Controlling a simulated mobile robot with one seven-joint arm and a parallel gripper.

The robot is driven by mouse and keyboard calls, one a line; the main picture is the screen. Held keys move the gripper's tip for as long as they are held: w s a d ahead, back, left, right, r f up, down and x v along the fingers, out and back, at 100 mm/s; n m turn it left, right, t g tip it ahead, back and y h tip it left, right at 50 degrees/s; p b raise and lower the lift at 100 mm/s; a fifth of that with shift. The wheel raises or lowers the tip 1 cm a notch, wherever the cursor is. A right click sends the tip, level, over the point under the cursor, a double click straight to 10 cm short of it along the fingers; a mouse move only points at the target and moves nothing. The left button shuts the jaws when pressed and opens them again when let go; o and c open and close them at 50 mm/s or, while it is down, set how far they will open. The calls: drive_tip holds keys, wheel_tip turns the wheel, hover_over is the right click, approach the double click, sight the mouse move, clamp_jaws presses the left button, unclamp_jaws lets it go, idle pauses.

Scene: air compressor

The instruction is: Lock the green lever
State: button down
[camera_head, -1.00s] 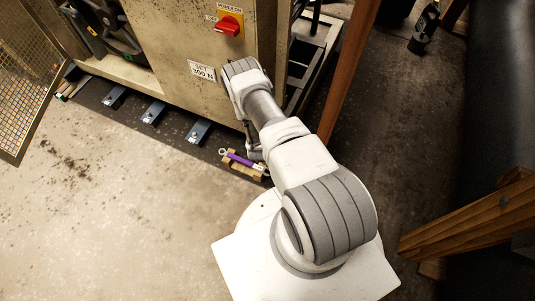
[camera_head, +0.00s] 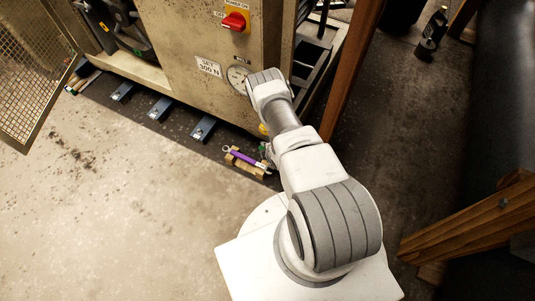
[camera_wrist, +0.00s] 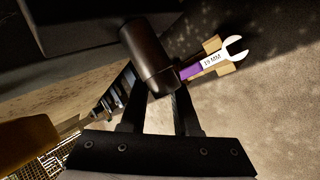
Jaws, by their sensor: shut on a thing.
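In the wrist view my gripper (camera_wrist: 160,92) is shut on a dark cylindrical handle (camera_wrist: 147,52), which sticks out beyond the fingers. Its colour is too dark there to tell whether it belongs to the green lever. In the head view a small greenish part (camera_head: 263,147) shows low at the machine's front corner, below a yellow part (camera_head: 263,130). My arm hides most of that spot and my gripper there. How the lever is turned cannot be told.
A purple spanner (camera_head: 242,158), labelled 19 MM in the wrist view (camera_wrist: 212,60), lies on wooden blocks close by. The machine cabinet (camera_head: 190,40) carries a red switch (camera_head: 236,20) and a gauge (camera_head: 238,78). A wooden post (camera_head: 350,70) stands right. Floor at left is clear.

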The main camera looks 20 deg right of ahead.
drive_tip(key=shift+w+r+t+y, duration=0.1)
drive_tip(key=shift+r+t+y, duration=0.05)
drive_tip(key=shift+t+y, duration=0.2)
drive_tip(key=shift+a+r, duration=0.1)
idle(0.4)
drive_tip(key=c, duration=0.7)
unclamp_jaws()
drive_tip(key=shift+o, duration=0.2)
